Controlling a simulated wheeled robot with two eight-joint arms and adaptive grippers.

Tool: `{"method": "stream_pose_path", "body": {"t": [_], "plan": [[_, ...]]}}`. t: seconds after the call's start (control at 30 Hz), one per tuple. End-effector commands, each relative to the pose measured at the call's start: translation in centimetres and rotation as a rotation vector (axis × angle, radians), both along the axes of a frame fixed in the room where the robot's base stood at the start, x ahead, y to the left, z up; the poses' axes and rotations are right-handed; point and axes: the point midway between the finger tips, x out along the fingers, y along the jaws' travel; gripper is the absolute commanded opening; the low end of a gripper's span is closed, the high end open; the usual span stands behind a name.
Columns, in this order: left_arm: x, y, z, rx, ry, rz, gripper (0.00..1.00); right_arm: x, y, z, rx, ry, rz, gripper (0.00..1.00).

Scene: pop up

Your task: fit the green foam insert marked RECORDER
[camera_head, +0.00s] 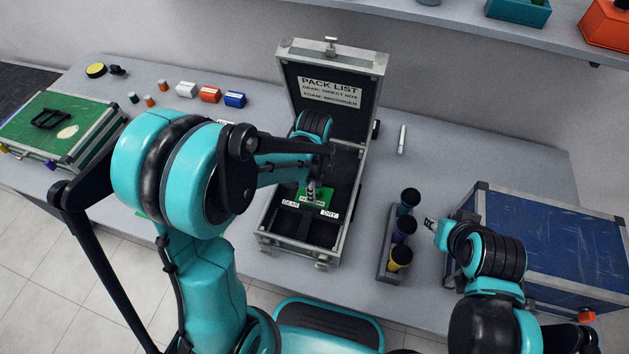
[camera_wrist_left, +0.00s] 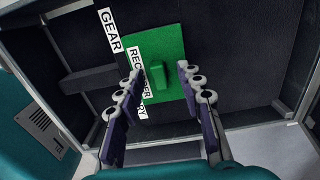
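The green foam insert (camera_head: 318,191) is in the open case (camera_head: 345,228), beside the divider with the GEAR and DRY labels. In the left wrist view the insert (camera_wrist_left: 168,45) is a flat green piece with a raised grip tab and a white RECORDER label, partly covered by a finger. I cannot tell whether it is fully seated. My left gripper (camera_head: 312,188) is over it; in the left wrist view its fingers (camera_wrist_left: 163,75) are apart on either side of the tab, with gaps showing. My right gripper (camera_head: 431,222) is near the blue case, its fingers too small to judge.
The case lid stands open with a pack list. A green case (camera_head: 60,130) and small coloured blocks (camera_head: 209,95) are at left. A white stick (camera_head: 402,139) lies behind the rack.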

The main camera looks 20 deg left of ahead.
Motion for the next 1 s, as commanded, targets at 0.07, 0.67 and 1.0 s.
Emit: {"method": "stream_pose_path", "body": {"t": [0.07,0.67,1.0], "plan": [[0.0,0.0,0.9,0.000,0.000,0.000,0.37,0.0,0.0,0.0,0.000,0.000,0.000,0.34],[0.0,0.0,11.3,0.000,0.000,0.000,0.37,0.0,0.0,0.0,0.000,0.000,0.000,0.34],[0.0,0.0,11.6,0.000,0.000,0.000,0.37,0.0,0.0,0.0,0.000,0.000,0.000,0.34]]}}
